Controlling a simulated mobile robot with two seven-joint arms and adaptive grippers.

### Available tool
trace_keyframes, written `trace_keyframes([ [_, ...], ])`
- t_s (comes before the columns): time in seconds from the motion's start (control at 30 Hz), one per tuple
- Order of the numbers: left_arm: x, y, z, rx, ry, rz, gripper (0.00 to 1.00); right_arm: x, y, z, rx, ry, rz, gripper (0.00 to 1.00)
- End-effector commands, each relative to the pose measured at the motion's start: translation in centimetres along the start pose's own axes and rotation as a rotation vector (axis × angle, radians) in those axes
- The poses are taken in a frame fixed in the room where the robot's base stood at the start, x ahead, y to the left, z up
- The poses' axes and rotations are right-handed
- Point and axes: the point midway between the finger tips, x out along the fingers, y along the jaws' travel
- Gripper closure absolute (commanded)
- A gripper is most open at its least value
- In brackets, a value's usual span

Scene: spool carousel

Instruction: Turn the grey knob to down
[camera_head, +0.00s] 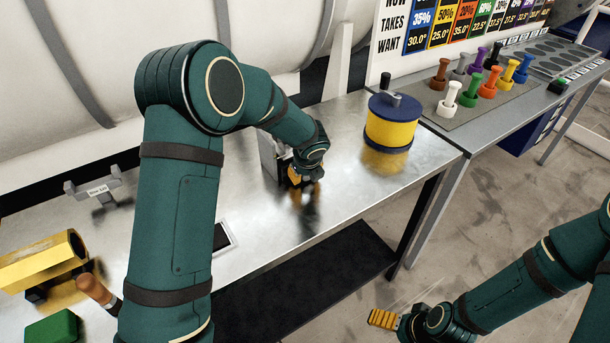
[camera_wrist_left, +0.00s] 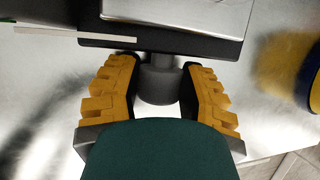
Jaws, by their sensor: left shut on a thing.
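The grey knob (camera_wrist_left: 159,85) is a dark grey cylinder at the front of a box-like metal unit (camera_wrist_left: 180,22) in the left wrist view. My left gripper (camera_head: 305,178) is at the unit (camera_head: 268,155) on the metal bench. In the left wrist view its two orange-padded fingers (camera_wrist_left: 160,88) lie on either side of the knob, shut on it. In the head view the knob is hidden by the gripper and wrist. I cannot tell which way the knob points. My right gripper (camera_head: 384,319) is low at the bottom, over the floor and away from the bench; its finger opening is not clear.
A yellow spool with blue rims (camera_head: 391,122) stands on the bench right of my left gripper. A grey side table (camera_head: 500,115) holds several coloured pegs. A yellow block (camera_head: 42,262), a brown handle (camera_head: 95,289) and a green block (camera_head: 53,328) are at lower left.

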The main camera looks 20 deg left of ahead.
Motion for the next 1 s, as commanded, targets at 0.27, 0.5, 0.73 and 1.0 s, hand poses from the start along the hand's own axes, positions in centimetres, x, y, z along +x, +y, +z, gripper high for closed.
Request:
trace_keyframes([
  [0.27,0.0,0.0,0.0,0.002,0.001,0.002,0.29,-0.1,0.0,0.0,0.0,0.0,0.0,0.0],
  [0.5,0.0,0.0,0.0,0.002,0.001,0.003,0.28,-0.1,0.0,0.0,0.0,0.001,0.0,0.0],
  [0.73,-1.2,-0.1,0.0,0.001,-0.001,0.001,0.28,-0.1,0.0,-0.1,0.0,0.001,0.0,0.0],
  [1.0,-6.4,-0.1,0.0,0.001,-0.001,-0.002,0.28,-0.1,0.0,0.0,0.0,0.001,0.0,0.0],
])
